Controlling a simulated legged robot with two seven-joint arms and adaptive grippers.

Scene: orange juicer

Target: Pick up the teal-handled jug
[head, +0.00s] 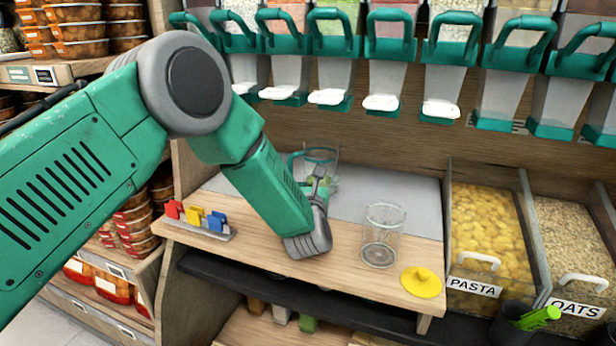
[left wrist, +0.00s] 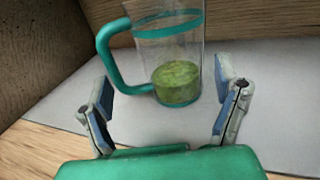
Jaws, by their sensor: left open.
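The teal-handled jug (head: 323,158) stands upright at the back of the counter in the head view, partly hidden behind my left gripper (head: 318,187). In the left wrist view the jug (left wrist: 180,50) is clear with a teal band and some green contents at its bottom. Its teal handle (left wrist: 108,58) is on the left side. My left gripper (left wrist: 168,108) is open and empty, with its fingers spread in front of the jug. The jug stands beyond the fingertips, and I see no contact. My right gripper is not in view.
An empty clear jar (head: 383,235) and a yellow lid (head: 421,282) stand on the wooden counter to the right. A rack of coloured clips (head: 200,219) is at the left. Teal-handled dispensers (head: 385,45) hang above. Bins of pasta (head: 483,230) and oats (head: 570,245) are at the right.

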